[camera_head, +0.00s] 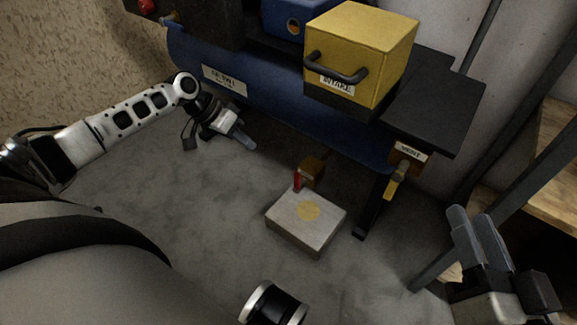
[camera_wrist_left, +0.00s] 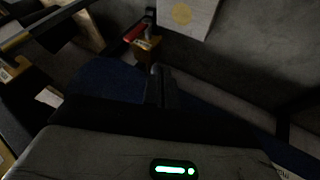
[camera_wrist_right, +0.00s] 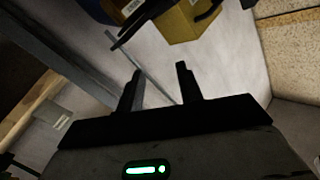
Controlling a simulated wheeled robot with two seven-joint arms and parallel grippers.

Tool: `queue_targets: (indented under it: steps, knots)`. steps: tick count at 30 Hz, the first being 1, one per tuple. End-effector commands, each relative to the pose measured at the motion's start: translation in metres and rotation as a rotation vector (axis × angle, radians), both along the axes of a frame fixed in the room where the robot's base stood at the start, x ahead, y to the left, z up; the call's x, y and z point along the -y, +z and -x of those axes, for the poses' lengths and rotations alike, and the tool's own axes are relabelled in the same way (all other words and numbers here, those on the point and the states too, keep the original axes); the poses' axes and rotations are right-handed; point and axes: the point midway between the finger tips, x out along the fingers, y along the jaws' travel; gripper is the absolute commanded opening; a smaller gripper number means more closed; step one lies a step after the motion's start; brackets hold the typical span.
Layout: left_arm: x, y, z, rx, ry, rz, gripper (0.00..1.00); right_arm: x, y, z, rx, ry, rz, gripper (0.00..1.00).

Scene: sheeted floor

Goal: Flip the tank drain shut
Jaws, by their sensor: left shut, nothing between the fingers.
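A brass valve (camera_head: 315,166) with a red lever (camera_head: 298,181) sits low beneath the blue tank (camera_head: 290,125). I take it for the drain; I see no readable label on it. The lever stands roughly upright in the head view. The left wrist view shows the brass body (camera_wrist_left: 147,46) and the red lever (camera_wrist_left: 136,31) beyond my fingertips. My left gripper (camera_head: 250,143) is shut and empty, left of the valve and apart from it. My right gripper (camera_head: 474,216) is open and empty at the far right, well away from the valve.
A grey block (camera_head: 290,216) with a yellow disc stands just in front of the valve. A yellow-handled valve (camera_head: 396,182) hangs under the VENT label by the tank's dark leg (camera_head: 368,210). A yellow INTAKE box (camera_head: 370,50) sits above. Wooden shelving is at right.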

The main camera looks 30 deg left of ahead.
Motion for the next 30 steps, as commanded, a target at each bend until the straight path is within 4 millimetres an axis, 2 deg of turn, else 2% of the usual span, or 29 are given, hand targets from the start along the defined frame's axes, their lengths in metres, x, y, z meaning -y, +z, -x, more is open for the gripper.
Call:
queue_targets:
  steps: [6,11,18,24,30]
  knots:
    - [0.002,-0.001,0.0,0.0,0.0,0.0,0.0,0.0,0.0,0.0,0.005,-0.001,0.003,0.36]
    - [0.008,-0.014,-0.004,0.0,0.001,0.003,0.0,0.002,0.008,-0.006,0.092,-0.013,0.026,0.36]
    - [0.032,-0.055,-0.021,0.001,0.0,0.002,0.0,0.007,0.044,-0.017,0.441,-0.056,0.112,0.36]
    - [0.053,-0.087,-0.035,0.001,0.0,0.002,0.0,0.006,0.08,-0.008,0.775,-0.086,0.182,0.36]
    - [0.081,-0.082,-0.031,0.001,-0.002,-0.001,0.0,0.005,0.093,-0.001,0.883,-0.094,0.202,0.36]
